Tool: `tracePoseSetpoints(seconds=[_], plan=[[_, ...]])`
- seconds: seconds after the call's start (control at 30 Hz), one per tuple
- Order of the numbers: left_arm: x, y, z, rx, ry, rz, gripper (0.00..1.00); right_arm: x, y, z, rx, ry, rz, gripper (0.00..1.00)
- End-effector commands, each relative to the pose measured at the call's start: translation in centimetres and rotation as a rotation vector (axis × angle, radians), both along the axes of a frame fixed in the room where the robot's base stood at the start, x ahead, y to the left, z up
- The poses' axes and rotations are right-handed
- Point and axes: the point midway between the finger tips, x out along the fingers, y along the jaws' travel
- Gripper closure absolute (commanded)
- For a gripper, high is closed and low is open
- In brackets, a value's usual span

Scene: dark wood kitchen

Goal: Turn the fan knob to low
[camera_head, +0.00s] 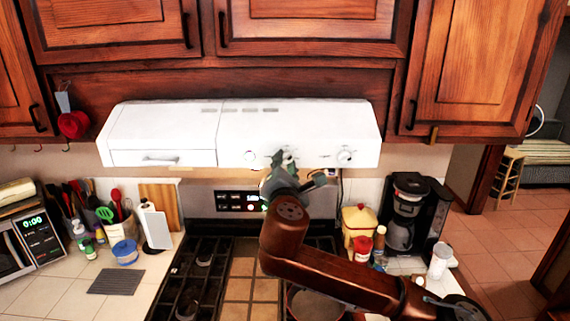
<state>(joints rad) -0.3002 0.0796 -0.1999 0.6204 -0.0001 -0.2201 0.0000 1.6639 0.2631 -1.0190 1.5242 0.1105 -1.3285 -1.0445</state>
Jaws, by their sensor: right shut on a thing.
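The white range hood (300,120) hangs under the wooden cabinets. One round knob (345,157) shows clearly at the right of its front face. A fainter round shape (250,155) shows left of my gripper. My right gripper (284,157) is up against the lower front of the hood, between these two. It is shut on what seems to be a hood knob, which the fingers hide. I cannot read any knob's setting or tell which is the fan knob. My left gripper is not in view.
The stove (205,265) lies below the hood, with a pan (316,304) at the right under my right arm. A yellow canister (359,224) and a coffee maker (408,215) stand to the right.

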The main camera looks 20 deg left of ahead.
Motion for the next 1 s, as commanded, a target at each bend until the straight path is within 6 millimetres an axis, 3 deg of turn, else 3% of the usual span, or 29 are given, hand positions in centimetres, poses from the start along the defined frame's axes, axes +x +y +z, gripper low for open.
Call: tracePoseSetpoints(seconds=[0.73,0.77,1.0], plan=[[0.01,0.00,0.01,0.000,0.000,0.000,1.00,-0.02,0.05,-0.03,0.084,0.025,0.001,1.00],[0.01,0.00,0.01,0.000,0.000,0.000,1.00,-0.02,0.06,-0.02,0.084,0.025,0.001,0.74],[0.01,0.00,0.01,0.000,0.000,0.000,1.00,-0.01,0.05,-0.01,0.084,0.025,0.001,0.60]])
